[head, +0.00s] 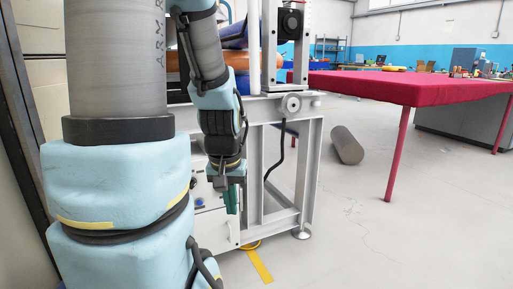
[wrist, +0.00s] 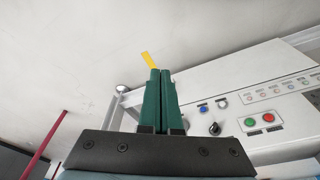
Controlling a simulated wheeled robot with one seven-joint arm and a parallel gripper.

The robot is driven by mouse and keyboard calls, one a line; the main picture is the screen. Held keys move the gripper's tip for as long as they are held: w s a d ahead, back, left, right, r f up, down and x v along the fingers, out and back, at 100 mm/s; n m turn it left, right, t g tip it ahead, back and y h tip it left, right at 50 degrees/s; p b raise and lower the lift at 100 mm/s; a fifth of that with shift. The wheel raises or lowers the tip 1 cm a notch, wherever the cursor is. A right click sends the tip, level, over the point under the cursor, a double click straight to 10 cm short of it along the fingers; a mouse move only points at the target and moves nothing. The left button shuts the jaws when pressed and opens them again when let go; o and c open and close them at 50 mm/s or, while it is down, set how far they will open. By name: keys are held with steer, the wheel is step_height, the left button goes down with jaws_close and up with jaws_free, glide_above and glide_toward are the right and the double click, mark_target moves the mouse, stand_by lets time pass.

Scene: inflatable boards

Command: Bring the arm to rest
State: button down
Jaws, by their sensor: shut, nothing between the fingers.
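My gripper (head: 231,200) hangs at the end of my arm in the head view, pointing down in front of a grey metal machine frame (head: 312,165). In the wrist view its two green fingers (wrist: 160,72) lie side by side, closed together with nothing between them. My arm is bent, with its light blue and grey links filling the left of the head view. The gripper appears clear of the frame, though the exact gap is hard to tell.
A control panel (wrist: 285,108) with buttons is on the machine at right in the wrist view. A red-covered table (head: 420,88) stands right, with a grey cylinder (head: 347,146) on the floor near it. A yellow floor strip (head: 260,268) lies by the frame. The floor at front right is clear.

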step_height(320, 180, up, 33)
steer(key=s+p, duration=0.2)
steer(key=p, duration=3.1)
steer(key=shift+a+f+g, duration=0.15)
steer(key=shift+a+g, duration=0.15)
steer(key=shift+a, duration=0.05)
steer(key=shift+s, duration=0.1)
